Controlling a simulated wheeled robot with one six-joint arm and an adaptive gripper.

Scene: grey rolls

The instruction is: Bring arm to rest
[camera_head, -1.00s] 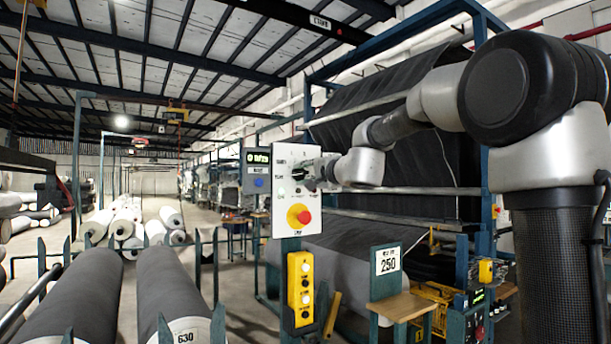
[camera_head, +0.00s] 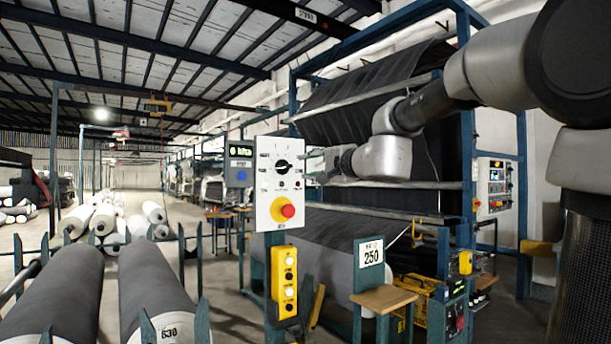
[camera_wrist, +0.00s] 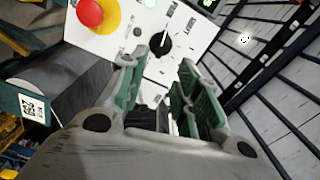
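My arm reaches in from the right in the head view, with its wrist in front of the dark fabric. My gripper (camera_head: 336,162) is just right of the white control panel (camera_head: 264,204) and looks apart from it. In the wrist view my gripper (camera_wrist: 159,68) has its green-padded fingers spread, with nothing between them. The panel's black rotary knob (camera_head: 283,167) is uncovered; the knob also shows in the wrist view (camera_wrist: 160,43), beyond the fingertips. A red button on a yellow base (camera_head: 287,211) sits below the knob.
A grey display box (camera_head: 239,168) adjoins the panel, and a yellow button box (camera_head: 284,280) hangs below it. Large grey rolls (camera_head: 148,285) lie at the lower left. A fabric machine with blue posts (camera_head: 467,170) stands behind my arm. A small wooden shelf (camera_head: 384,298) is below.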

